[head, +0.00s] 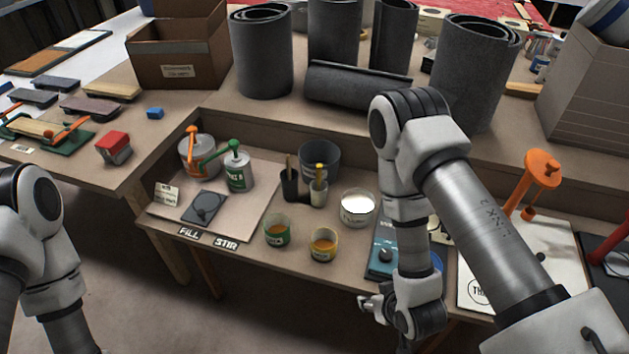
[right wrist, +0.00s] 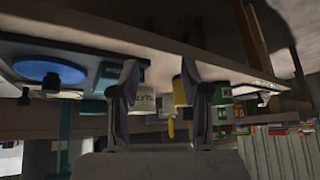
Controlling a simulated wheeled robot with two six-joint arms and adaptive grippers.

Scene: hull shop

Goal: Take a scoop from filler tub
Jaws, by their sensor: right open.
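The filler tub (head: 357,217), a clear-walled tub with white contents, stands on the lower bench left of my right arm. A white labelled surface, apparently this tub, shows between my fingers in the right wrist view (right wrist: 148,104); its lettering is hard to read. My right gripper (head: 368,304) hangs low at the bench's front edge, nearer than the tub and apart from it. Its fingers are spread and empty in the right wrist view (right wrist: 160,76). My left arm enters at the left, with its gripper out of view. I cannot identify a scoop.
Dark holders with upright tools (head: 290,190) and a dark bucket (head: 320,160) stand behind. A blue scale-like device (head: 383,258) is beside my right forearm. FILL and STIR labels mark the front edge.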

